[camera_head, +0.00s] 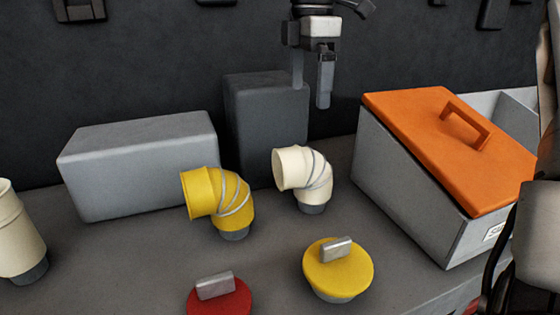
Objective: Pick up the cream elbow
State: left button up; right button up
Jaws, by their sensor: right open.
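The cream elbow (318,178) stands on the grey bench near the middle, its open mouth facing left and its dark grey lower end on the bench. Thin grey seam bands cross its bend. My right gripper (311,92) hangs in the upper middle with its fingers pointing down, apart from each other and empty. In the picture it is above the cream elbow and overlaps the dark grey box behind it, not touching the elbow. My left gripper is not in view.
A yellow elbow (204,192) stands left of the cream one. A yellow lidded knob (318,270) and a red one (232,303) are in front. Grey boxes (140,165) (266,125) stand behind. A grey bin with an orange lid (410,110) is right. A cream part (18,235) is cut off left.

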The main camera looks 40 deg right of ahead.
aim_at(307, 149)
jog(key=f, duration=0.9)
jog(key=shift+s+f, duration=0.25)
jog(key=shift+s, duration=0.15)
jog(key=shift+w+f, duration=0.2)
jog(key=shift+f, duration=2.8)
jog(key=c, duration=1.2)
